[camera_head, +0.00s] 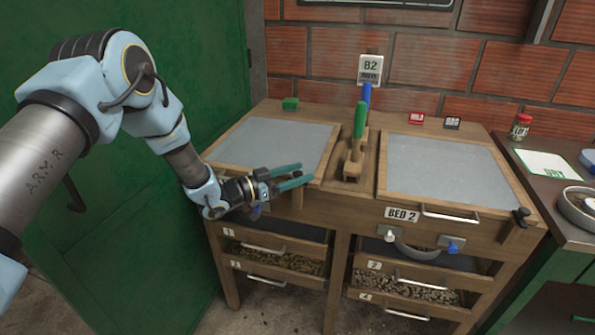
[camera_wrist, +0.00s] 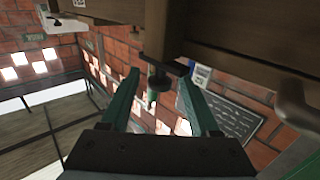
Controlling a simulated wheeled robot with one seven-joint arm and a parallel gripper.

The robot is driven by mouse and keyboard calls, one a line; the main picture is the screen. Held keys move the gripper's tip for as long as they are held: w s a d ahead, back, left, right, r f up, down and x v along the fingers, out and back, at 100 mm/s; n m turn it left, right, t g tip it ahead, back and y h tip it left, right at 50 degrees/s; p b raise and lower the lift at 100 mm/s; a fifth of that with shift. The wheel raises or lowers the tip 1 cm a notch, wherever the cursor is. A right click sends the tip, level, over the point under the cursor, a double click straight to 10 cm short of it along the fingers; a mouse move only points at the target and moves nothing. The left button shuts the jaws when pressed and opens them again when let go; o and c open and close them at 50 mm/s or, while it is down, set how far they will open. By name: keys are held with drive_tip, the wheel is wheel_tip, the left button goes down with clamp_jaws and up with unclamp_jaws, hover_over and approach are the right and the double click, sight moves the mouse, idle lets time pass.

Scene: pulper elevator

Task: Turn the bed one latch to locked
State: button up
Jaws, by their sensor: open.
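Bed one appears to be the left grey-topped bed (camera_head: 275,143) in the wooden bench. My gripper (camera_head: 303,174) is in front of its front right corner, with green fingers spread and pointing right. In the wrist view, a dark latch-like piece (camera_wrist: 168,70) with a short stem shows under a wooden beam, between the open fingertips (camera_wrist: 158,80) in the picture. I cannot tell how far it is from the fingers or whether they touch it. In the head view the bed one latch is not clearly visible; my gripper covers part of the bench front.
The right bed (camera_head: 445,165) has a "BED 2" label (camera_head: 402,214) and a black latch (camera_head: 521,217) at its right corner. A green-handled lever (camera_head: 360,122) stands between the beds. Drawer handles (camera_head: 262,247) stick out below my gripper. A green door (camera_head: 120,225) is at left.

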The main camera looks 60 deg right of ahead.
drive_tip(key=shift+c, duration=0.2)
clamp_jaws()
idle(0.3)
